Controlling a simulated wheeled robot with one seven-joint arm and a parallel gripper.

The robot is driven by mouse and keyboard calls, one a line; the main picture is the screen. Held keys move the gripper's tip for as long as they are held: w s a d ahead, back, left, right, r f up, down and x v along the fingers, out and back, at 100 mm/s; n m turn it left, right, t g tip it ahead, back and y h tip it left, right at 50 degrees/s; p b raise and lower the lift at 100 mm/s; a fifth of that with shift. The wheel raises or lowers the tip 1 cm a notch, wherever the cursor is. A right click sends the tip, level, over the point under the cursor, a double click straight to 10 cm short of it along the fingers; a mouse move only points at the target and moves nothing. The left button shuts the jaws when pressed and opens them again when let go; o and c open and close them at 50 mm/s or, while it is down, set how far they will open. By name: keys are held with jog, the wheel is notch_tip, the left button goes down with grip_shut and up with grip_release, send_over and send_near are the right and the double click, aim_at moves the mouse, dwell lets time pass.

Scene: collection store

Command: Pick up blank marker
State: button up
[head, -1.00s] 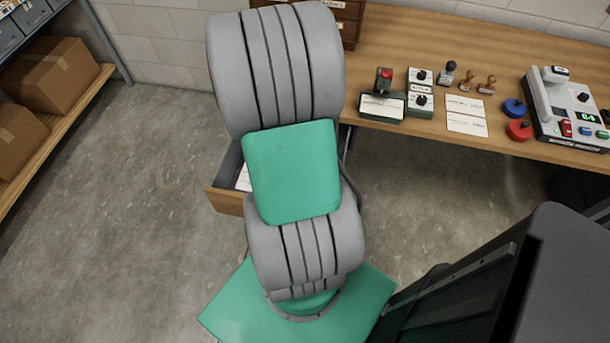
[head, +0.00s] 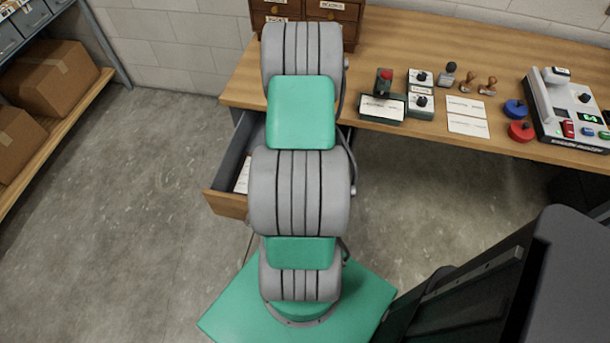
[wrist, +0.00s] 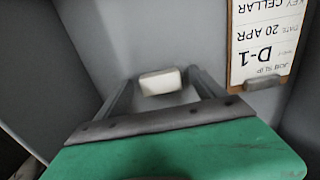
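In the wrist view a small white block with no visible writing, which looks like the blank marker (wrist: 160,82), lies on the grey floor of the open drawer. My gripper (wrist: 161,80) points down into the drawer, its two fingers spread on either side of the block. A narrow gap seems to show at each side; I cannot tell how deep the fingertips reach. In the head view the drawer (head: 228,203) stands open under the desk, and my arm hides the gripper and the block.
A job slip (wrist: 265,40) reading D-1 on a clipped board lies beside the gripper in the drawer. Grey drawer walls are close around. On the desk (head: 420,45) are stamps, cards (head: 467,125), a red disc (head: 521,131), a blue disc (head: 515,108) and a device (head: 575,115).

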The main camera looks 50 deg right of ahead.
jog(key=c, duration=1.4)
